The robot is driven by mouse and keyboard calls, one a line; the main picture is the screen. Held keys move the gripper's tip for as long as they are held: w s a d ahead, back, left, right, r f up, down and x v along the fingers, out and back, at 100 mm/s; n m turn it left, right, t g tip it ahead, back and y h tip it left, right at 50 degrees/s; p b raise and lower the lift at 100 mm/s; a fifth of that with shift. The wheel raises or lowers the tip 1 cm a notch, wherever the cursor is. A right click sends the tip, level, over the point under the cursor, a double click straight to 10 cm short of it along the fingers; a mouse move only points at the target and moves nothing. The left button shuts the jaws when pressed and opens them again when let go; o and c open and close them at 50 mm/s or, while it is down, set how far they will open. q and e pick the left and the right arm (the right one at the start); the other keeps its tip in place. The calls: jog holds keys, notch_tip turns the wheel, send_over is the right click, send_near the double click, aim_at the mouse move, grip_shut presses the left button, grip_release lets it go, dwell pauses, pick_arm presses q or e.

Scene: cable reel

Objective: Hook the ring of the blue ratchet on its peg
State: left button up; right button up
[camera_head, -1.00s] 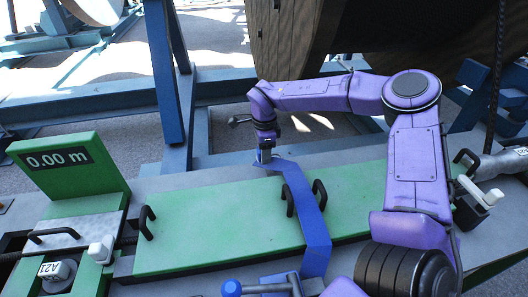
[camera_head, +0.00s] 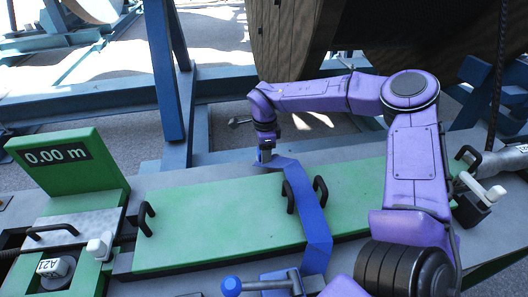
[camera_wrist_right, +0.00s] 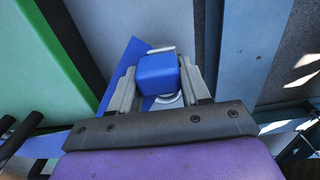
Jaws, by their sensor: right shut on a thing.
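My right gripper (camera_head: 265,156) is over the grey deck beyond the green panel. In the right wrist view, its fingers (camera_wrist_right: 160,85) are shut on a blue block (camera_wrist_right: 157,73). Parts of a pale metal ring (camera_wrist_right: 168,98) show above and below this block; I cannot tell whether the ring is around a peg. A bent blue bar (camera_head: 309,215) runs from near the gripper across the green panel to a lever with a blue knob (camera_head: 231,286), apparently the ratchet. The peg is not clearly visible. My left gripper is not in view.
The green panel (camera_head: 220,215) has black handles. A green display (camera_head: 68,165) reading 0.00 m stands at left. A blue post (camera_head: 166,75) and the large wooden reel (camera_head: 300,50) stand beyond. White-handled fittings flank the panel.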

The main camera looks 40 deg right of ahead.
jog(key=shift+f+b, duration=0.45)
jog(key=shift+f, duration=0.8)
dwell(1.0)
jog(key=o, duration=1.3)
jog(key=shift+c, duration=0.2)
notch_tip(320, 180, up, 10)
jog(key=shift+r, duration=0.25)
